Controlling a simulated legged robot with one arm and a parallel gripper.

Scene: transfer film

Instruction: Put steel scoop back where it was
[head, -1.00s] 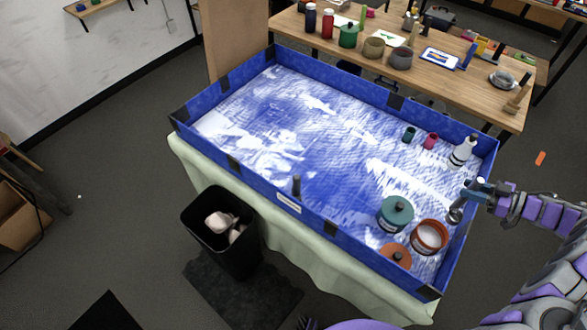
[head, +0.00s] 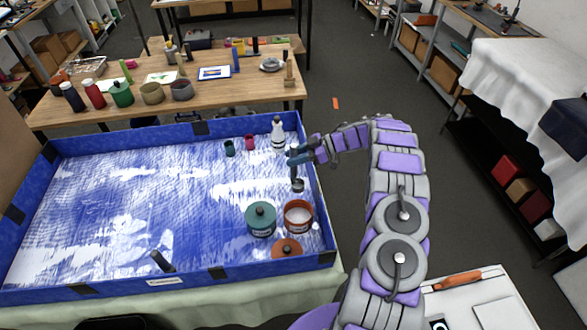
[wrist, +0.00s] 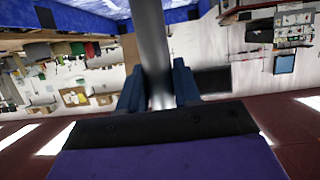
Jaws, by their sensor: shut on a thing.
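The steel scoop (head: 297,184) hangs from my gripper (head: 301,155) above the right side of the blue-walled tray (head: 120,290), just behind the open orange-brown tub (head: 298,216) with pale contents. In the wrist view, the blue fingers of my gripper (wrist: 158,90) are shut on the scoop's grey metal handle (wrist: 150,45), which runs up out of the picture. The scoop's bowl is small in the head view, and I cannot tell whether it holds anything.
A wooden table (head: 130,110) with jars lies behind.

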